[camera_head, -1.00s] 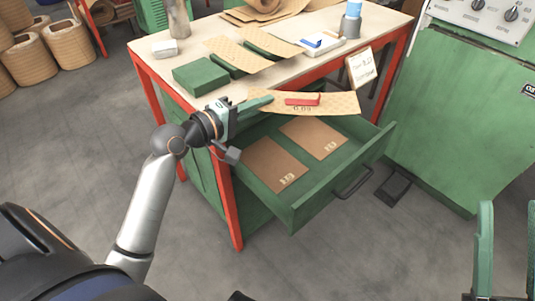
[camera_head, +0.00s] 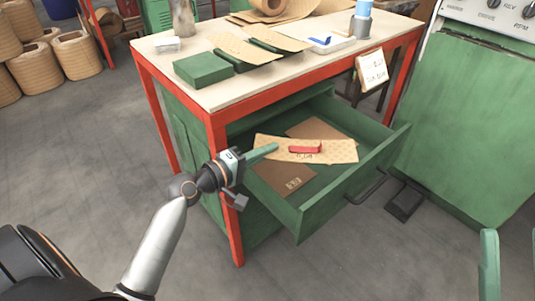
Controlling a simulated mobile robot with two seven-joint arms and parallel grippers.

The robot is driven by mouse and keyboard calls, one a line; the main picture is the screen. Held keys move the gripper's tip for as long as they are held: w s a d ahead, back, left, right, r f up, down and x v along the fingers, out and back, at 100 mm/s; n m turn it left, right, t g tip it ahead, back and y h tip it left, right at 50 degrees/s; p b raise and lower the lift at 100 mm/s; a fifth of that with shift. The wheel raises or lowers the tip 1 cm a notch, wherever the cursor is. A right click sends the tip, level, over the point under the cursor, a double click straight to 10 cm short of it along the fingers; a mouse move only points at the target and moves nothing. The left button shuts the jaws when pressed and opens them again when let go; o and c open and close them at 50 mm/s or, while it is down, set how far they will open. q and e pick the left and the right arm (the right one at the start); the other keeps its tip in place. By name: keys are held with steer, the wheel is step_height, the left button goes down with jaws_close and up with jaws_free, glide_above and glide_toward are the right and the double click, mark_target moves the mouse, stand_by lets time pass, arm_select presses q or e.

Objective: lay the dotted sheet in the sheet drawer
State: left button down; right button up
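The dotted sheet (camera_head: 340,152) is tan, with a red piece (camera_head: 304,146) and a printed number on top. It is inside the outline of the open green sheet drawer (camera_head: 330,213), lying across the brown sheets there. I cannot tell whether it touches them. My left gripper (camera_head: 264,152) overlaps the sheet's left end with its green fingers and appears shut on it. My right gripper (camera_head: 510,262) shows only in part at the lower right edge, fingers apart, empty and away from the drawer.
Brown sheets (camera_head: 283,181) lie on the drawer floor. The bench top (camera_head: 240,93) above holds a green block (camera_head: 203,69), curved tan sheets (camera_head: 243,49) and a white tray (camera_head: 335,43). A green machine (camera_head: 455,130) stands right of the drawer.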

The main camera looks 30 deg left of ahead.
arm_select(q)
steer(key=shift+f, duration=0.25)
steer(key=c, duration=1.1)
jaws_free()
steer(key=shift+r, duration=0.15)
steer(key=v, duration=1.2)
steer(key=shift+r+p, duration=0.3)
